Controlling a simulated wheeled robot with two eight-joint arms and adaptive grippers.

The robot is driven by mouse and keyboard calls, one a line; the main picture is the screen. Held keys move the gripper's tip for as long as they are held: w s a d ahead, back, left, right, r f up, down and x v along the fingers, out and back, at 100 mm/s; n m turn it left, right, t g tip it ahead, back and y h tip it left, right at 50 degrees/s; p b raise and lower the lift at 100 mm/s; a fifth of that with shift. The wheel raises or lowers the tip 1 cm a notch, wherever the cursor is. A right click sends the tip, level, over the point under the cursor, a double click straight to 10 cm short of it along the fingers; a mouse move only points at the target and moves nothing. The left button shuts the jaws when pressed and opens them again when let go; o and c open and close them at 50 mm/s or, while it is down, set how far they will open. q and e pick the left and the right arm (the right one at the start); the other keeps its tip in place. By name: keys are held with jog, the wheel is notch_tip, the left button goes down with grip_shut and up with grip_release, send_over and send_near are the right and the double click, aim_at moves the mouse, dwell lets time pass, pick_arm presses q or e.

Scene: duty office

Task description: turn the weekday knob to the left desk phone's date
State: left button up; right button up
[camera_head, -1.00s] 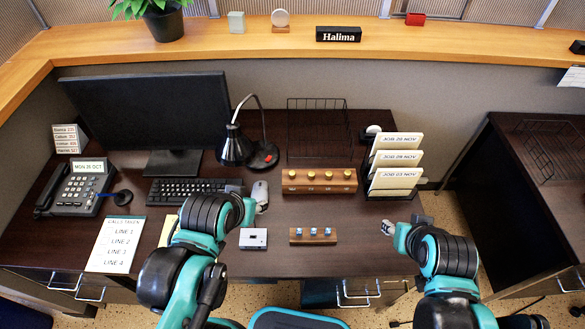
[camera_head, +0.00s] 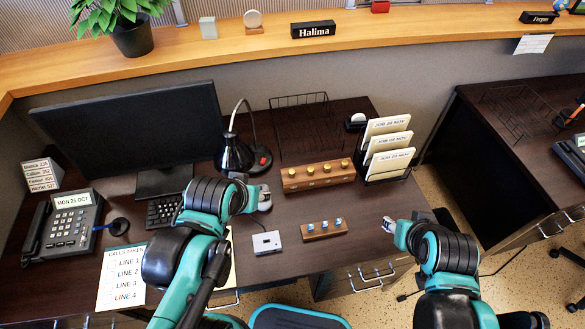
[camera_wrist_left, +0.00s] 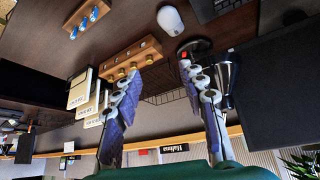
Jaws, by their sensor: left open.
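The left desk phone (camera_head: 68,226) stands at the desk's left end; its screen reads MON 26 OCT. A wooden block with several brass knobs (camera_head: 318,182) stands at the back middle of the desk. A smaller wooden block with blue-and-white knobs (camera_head: 324,231) is in front of it. I cannot tell which knob is the weekday one. My left gripper (camera_head: 258,197) is over the desk, left of the brass-knob block, apart from it. In the left wrist view its fingers (camera_wrist_left: 163,72) are spread and empty. My right gripper (camera_head: 388,226) is right of the small block; its fingers are too small to read.
A small white box (camera_head: 266,243) lies left of the small block. A black lamp (camera_head: 236,155), wire basket (camera_head: 304,128) and card rack (camera_head: 387,150) stand behind. The monitor (camera_head: 130,125) and a calls list (camera_head: 121,276) are left. The desk's front right is clear.

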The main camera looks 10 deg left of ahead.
pick_arm(q)
jog(key=n+g+p, duration=0.2)
jog(key=n+g, duration=0.3)
jog(key=g, duration=0.2)
send_over(292, 171)
notch_tip(292, 171, down, 11)
jog(key=shift+a+r, duration=0.1)
jog(key=shift+f, duration=0.7)
notch_tip(292, 171, down, 7)
jog(key=b, duration=0.2)
jog(key=shift+b, duration=0.35)
grip_shut()
